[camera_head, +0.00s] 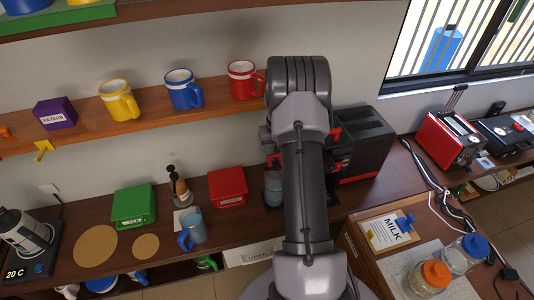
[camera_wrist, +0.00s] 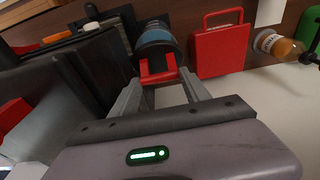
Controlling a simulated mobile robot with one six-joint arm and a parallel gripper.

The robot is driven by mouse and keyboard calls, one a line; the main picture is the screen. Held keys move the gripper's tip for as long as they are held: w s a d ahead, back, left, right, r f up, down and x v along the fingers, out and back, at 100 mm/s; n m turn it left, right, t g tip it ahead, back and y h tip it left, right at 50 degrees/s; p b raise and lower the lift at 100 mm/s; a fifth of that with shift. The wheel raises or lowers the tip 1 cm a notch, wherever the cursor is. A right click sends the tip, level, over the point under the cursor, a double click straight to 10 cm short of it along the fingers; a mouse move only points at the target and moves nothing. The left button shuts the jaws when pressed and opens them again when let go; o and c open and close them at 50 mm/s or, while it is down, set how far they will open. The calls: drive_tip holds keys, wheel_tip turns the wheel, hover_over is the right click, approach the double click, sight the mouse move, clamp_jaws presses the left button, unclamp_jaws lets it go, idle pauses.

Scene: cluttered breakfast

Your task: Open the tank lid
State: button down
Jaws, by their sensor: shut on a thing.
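My gripper (camera_wrist: 160,85) shows in the wrist view, its two grey fingers closed on a red bracket-shaped handle (camera_wrist: 158,72). Just beyond the handle is a blue-grey cylinder (camera_wrist: 156,42), which looks like the tank. I cannot clearly tell how the handle joins it or whether a lid is raised. In the head view the cylinder (camera_head: 273,187) stands on the counter beside the black and red machine (camera_head: 365,150). My arm hides the gripper and much of the machine there.
A red box (camera_head: 228,187) and a green box (camera_head: 134,205) stand left of the cylinder, with a bottle and a blue mug (camera_head: 193,230) between them. Mugs line the shelf (camera_head: 70,138) above. A red toaster (camera_head: 450,138) and jars stand at the right.

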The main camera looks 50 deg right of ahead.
idle(0.3)
drive_tip(key=c, duration=0.8)
unclamp_jaws()
wheel_tip(320, 180, up, 4)
drive_tip(key=shift+f, duration=0.25)
drive_tip(key=s+a+r, duration=0.1)
drive_tip(key=s+a, duration=0.9)
drive_tip(key=s, duration=0.2)
drive_tip(key=shift+a+r+b, duration=0.25)
drive_tip(key=shift+a+b, duration=0.1)
